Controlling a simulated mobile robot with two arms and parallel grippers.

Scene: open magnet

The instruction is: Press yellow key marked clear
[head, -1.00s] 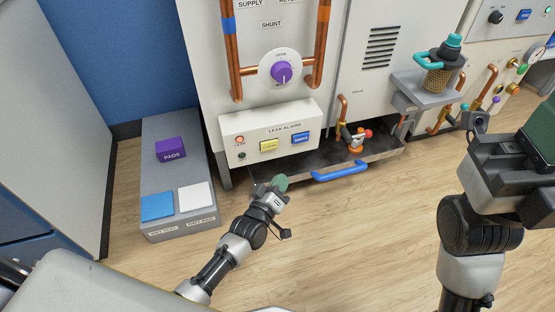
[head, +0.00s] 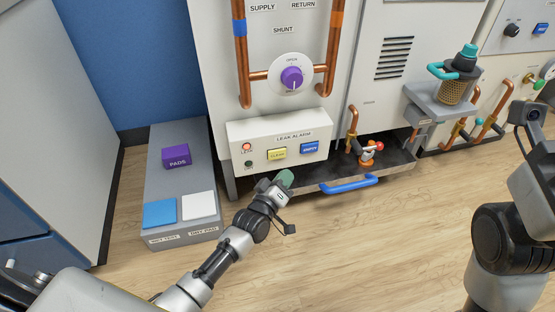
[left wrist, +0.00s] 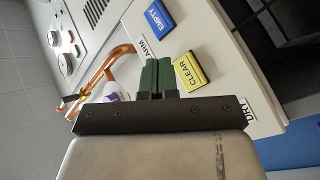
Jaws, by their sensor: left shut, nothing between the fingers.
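The yellow key marked CLEAR (head: 277,154) is on the front of the white leak alarm panel (head: 236,134). It also shows in the left wrist view (left wrist: 188,71), just right of the fingertips. The blue key marked EMPTY (head: 310,147) sits beside it. My left gripper (head: 284,179) is shut and empty, its green fingertips just below the panel in the head view. In the left wrist view its fingertips (left wrist: 156,62) point at the panel, beside the yellow key; I cannot tell the gap. My right arm shows at the right edge; its fingers are out of view.
A red lamp (head: 247,147) is lit left of the keys. A drip tray with a blue handle (head: 349,185) juts out below the panel. A grey bench (head: 157,193) with pads stands at the left. The purple knob (head: 292,77) is above.

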